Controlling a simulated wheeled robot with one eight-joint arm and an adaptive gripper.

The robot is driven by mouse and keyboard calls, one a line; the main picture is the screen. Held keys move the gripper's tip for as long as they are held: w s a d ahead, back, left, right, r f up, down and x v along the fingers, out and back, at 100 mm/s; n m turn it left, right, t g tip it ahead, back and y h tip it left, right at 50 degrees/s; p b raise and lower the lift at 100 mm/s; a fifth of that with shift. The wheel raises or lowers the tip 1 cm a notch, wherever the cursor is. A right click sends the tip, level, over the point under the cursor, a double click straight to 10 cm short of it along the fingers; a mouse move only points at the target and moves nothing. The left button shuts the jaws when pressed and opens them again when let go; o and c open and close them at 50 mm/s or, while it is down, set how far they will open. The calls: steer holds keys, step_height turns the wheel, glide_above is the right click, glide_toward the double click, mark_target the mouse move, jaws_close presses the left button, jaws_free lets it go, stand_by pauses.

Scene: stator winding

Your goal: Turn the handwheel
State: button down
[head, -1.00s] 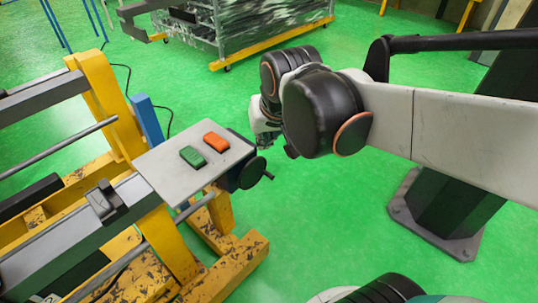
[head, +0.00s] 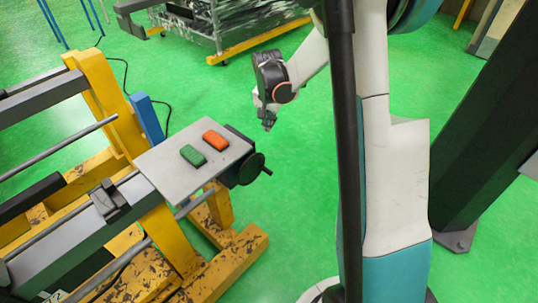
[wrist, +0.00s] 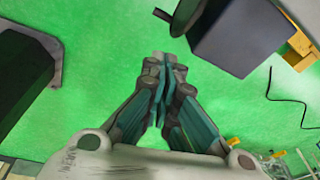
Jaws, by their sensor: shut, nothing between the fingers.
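The handwheel (head: 252,168) is a dark disc with a small crank handle (head: 266,172) on the right end of the yellow machine's grey box. In the wrist view the handwheel (wrist: 186,14) shows at the top edge, partly cut off, beside the dark box (wrist: 235,35). My gripper (head: 267,122) is above and slightly right of the handwheel in the head view, apart from it. In the wrist view my gripper (wrist: 163,62) has its fingertips together, with nothing between them, over green floor.
A grey panel (head: 172,172) with a green button (head: 193,155) and an orange button (head: 215,140) adjoins the handwheel. A dark pillar (head: 470,150) stands at the right.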

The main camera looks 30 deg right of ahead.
steer(key=w+d+f+m+b, duration=0.1)
steer(key=d+f+b, duration=0.1)
steer(key=f, duration=1)
steer(key=d+f+m+g+b, duration=0.1)
steer(key=f+m+b, duration=0.1)
steer(key=f, duration=1.1)
steer(key=shift+w+d+f+b, duration=0.25)
steer(key=shift+w+d+b, duration=0.15)
steer(key=shift+b, duration=0.05)
steer(key=shift+a+f+g, duration=0.2)
steer(key=shift+f+g, duration=0.1)
steer(key=shift+f, duration=0.15)
